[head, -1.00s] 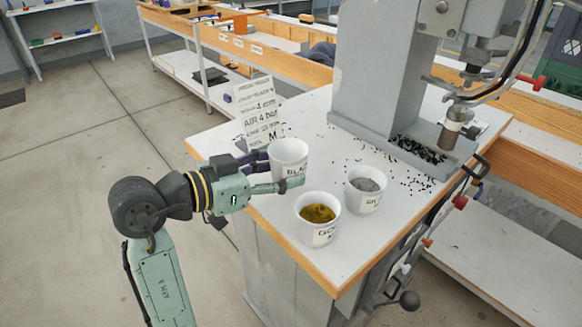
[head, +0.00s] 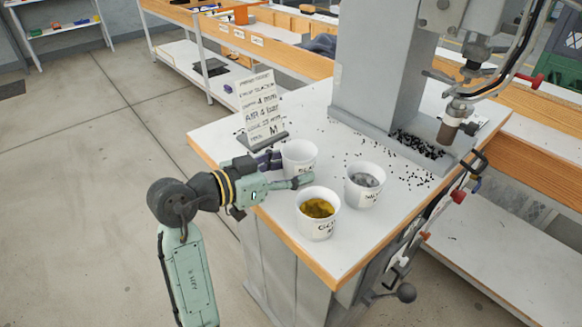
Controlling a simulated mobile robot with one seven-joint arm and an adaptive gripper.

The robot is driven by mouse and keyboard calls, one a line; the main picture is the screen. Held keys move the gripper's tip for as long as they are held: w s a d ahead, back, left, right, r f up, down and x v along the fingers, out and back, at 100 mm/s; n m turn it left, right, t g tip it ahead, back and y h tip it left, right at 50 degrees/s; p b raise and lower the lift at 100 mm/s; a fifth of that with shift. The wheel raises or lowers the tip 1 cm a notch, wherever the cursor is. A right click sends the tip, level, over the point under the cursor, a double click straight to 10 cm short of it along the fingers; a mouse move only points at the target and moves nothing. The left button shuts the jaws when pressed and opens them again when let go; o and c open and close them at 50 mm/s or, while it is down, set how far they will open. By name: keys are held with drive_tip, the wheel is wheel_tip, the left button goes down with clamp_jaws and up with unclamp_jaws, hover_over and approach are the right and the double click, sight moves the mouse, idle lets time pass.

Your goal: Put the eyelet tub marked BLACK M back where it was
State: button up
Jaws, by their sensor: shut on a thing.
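The eyelet tub marked BLACK M (head: 299,156) is a white tub near the left side of the press table. Only part of its label shows, and no eyelets are visible inside it. My gripper (head: 290,172) is shut on this tub, with one finger in front of it and the other at its left. I cannot tell whether the tub's base touches the table. A white tub of gold-coloured eyelets (head: 316,228) stands in front of it. A white tub of silver-grey eyelets (head: 350,196) stands to its right.
The grey press (head: 378,70) stands on the white table (head: 345,255) at the back. Loose black eyelets (head: 415,146) lie around its base. A sign card (head: 262,105) stands behind my gripper. Free tabletop lies behind the held tub.

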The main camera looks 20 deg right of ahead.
drive_tip(key=shift+f, duration=0.35)
drive_tip(key=o, duration=1.2)
drive_tip(key=shift+r, duration=0.1)
drive_tip(key=shift+a+r+p, duration=0.1)
drive_tip(key=shift+r+p, duration=0.2)
drive_tip(key=b+v, duration=0.3)
drive_tip(key=v, duration=0.9)
